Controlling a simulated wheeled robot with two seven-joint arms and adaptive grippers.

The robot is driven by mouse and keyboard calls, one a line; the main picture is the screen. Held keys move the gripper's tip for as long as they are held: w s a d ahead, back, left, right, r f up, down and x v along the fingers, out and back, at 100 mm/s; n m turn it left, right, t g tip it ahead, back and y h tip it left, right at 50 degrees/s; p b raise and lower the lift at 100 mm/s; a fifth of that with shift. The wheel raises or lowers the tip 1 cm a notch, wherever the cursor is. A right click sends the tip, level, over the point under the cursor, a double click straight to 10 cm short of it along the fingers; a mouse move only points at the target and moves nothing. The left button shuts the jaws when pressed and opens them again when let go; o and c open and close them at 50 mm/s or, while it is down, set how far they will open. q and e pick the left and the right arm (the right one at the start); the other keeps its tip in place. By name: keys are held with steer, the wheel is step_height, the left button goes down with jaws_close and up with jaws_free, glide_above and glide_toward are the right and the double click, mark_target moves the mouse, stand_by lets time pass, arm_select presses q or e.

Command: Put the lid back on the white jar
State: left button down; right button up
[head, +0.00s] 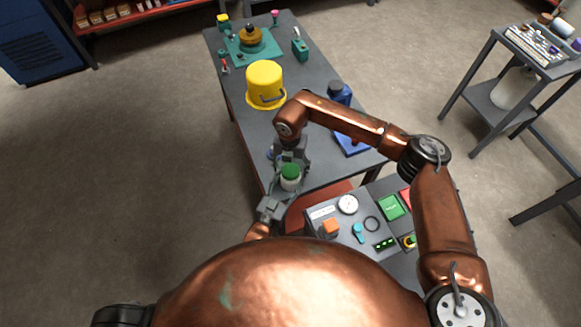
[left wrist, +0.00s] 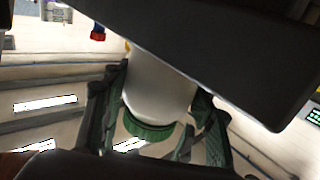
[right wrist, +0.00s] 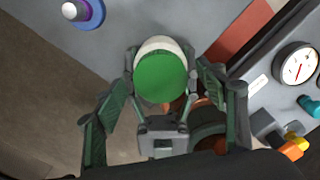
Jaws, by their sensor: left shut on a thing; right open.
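The white jar (head: 290,184) is held above the gap between the long table and the panel. The green lid (head: 290,171) sits at its mouth; I cannot tell whether it is fully seated. My left gripper (head: 280,200) is shut on the jar. In the left wrist view, the jar body (left wrist: 158,88) is between its fingers, with the green lid (left wrist: 148,132) at its end. My right gripper (head: 290,160) is open at the lid. In the right wrist view, the lid (right wrist: 162,77) lies between the spread fingers, with white jar (right wrist: 158,44) showing along its upper edge.
The grey table (head: 290,125) holds a yellow bucket (head: 264,82), a blue item (head: 340,93) and a teal tray (head: 268,52). A panel (head: 345,225) with a gauge (head: 347,204) and buttons is close on the right. A purple-blue round object (right wrist: 86,12) is near the table edge.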

steer(key=shift+r, duration=0.15)
step_height(320, 180, up, 12)
stand_by(0.5)
arm_select(q)
steer(key=c, duration=0.8)
jaws_free()
steer(key=v, duration=1.2)
